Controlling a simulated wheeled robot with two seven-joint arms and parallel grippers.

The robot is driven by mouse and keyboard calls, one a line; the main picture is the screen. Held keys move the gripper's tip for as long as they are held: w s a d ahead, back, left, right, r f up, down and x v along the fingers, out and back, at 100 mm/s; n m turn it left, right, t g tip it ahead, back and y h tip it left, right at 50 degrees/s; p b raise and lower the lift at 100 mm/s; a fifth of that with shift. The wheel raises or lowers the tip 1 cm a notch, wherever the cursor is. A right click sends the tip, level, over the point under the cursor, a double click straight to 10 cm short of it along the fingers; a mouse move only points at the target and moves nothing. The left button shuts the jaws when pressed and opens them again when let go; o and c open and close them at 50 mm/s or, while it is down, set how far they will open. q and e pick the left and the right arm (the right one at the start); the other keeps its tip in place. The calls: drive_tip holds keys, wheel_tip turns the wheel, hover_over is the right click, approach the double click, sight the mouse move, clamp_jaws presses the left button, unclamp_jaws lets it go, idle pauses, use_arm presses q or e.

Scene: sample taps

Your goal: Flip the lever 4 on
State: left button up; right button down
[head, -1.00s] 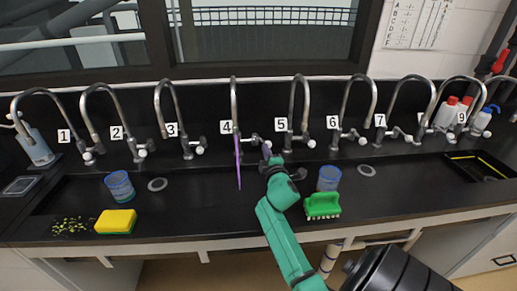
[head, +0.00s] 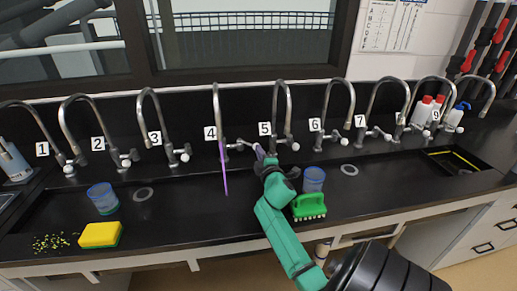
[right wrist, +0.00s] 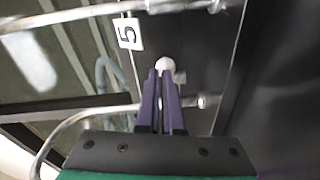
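Tap 4 (head: 217,110) is a grey gooseneck with the number 4 label (head: 210,133) beside it. Its lever (head: 238,146) sticks out to the right near the base. A thin purple streak (head: 224,175) runs straight down from the tap's spout to the black counter. My right gripper (head: 259,150) is at the right end of this lever. In the right wrist view its purple fingers (right wrist: 163,75) lie close together, with a white knob (right wrist: 165,64) just at their tips. Whether they touch is unclear. My left gripper is not in view.
Tap 5 (head: 289,105) stands close on the right of my gripper, and tap 3 (head: 152,105) on the left. A blue cup (head: 314,178) and green brush (head: 308,206) are right of my forearm. A yellow sponge (head: 99,234) and another blue cup (head: 102,197) are at left.

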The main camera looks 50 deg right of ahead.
drive_tip(key=shift+s+d, duration=0.1)
drive_tip(key=b+v, duration=0.2)
drive_tip(key=v, duration=1.2)
drive_tip(key=shift+s+a, duration=0.15)
drive_tip(key=shift+a, duration=0.15)
drive_tip(key=shift+f, duration=0.1)
